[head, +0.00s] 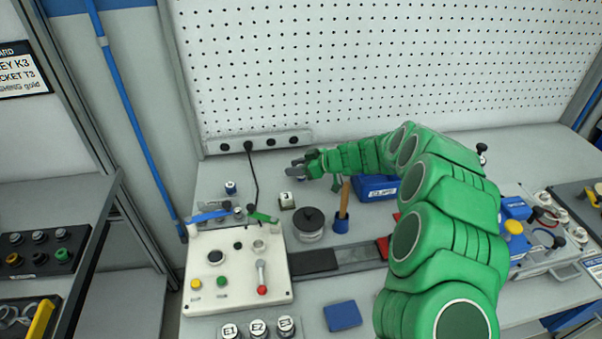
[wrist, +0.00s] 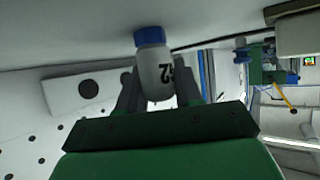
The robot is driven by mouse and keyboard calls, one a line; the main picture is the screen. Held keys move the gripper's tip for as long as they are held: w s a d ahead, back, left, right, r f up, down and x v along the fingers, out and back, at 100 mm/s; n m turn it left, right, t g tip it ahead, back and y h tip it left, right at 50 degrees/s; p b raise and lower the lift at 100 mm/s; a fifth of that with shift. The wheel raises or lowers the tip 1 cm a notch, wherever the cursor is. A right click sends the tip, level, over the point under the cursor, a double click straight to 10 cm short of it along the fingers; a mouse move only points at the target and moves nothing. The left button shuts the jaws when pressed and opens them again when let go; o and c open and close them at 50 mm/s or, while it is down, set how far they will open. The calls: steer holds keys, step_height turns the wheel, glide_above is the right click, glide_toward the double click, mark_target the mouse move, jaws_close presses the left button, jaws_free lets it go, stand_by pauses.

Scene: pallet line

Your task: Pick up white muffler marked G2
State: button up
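The white muffler (wrist: 158,76) is a small white cylinder with a blue end, seen in the wrist view. In the head view my gripper (head: 296,170) is low over the back of the bench, pointing left. The muffler is not clear there.
A small blue-and-white part (head: 230,187) stands left of my gripper, past a black cable (head: 253,178). A socket strip (head: 260,142) runs along the pegboard's foot.

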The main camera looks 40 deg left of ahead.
steer(key=c, duration=0.4)
steer(key=shift+c, duration=0.2)
